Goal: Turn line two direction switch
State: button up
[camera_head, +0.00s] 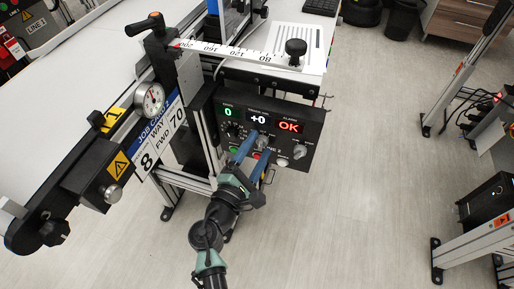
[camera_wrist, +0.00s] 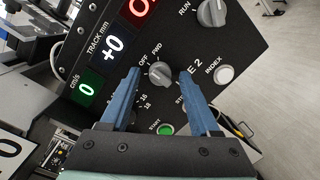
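The direction switch (camera_wrist: 160,73) is a grey round knob on a black panel, with "OFF" and "FWD" printed above it in the wrist view. In the head view the knob is small and close to my fingertips. My gripper (camera_wrist: 160,86) has two blue fingers spread apart, with the knob showing between their tips. In the head view my gripper (camera_head: 259,148) reaches up to the panel (camera_head: 314,128) from below. I cannot tell whether the fingers touch the knob. The right finger covers part of the "LINE 2" lettering and the stop label.
A white conveyor (camera_head: 90,60) runs at left.

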grip_shut()
jog(key=shift+m, duration=0.4)
jog(key=m+b, duration=0.2)
jog(key=m, duration=0.1)
jog(key=shift+b, duration=0.3)
jog(key=shift+r+m+g+y+b, duration=0.15)
jog(key=shift+m+g+y+b, duration=0.25)
jog(key=shift+m+b, duration=1.4)
jog(key=shift+m+p, duration=0.6)
jog(key=shift+m, duration=0.1)
jog(key=shift+o, duration=0.7)
grip_release()
jog(key=v, duration=1.3)
jog(key=shift+p, duration=0.4)
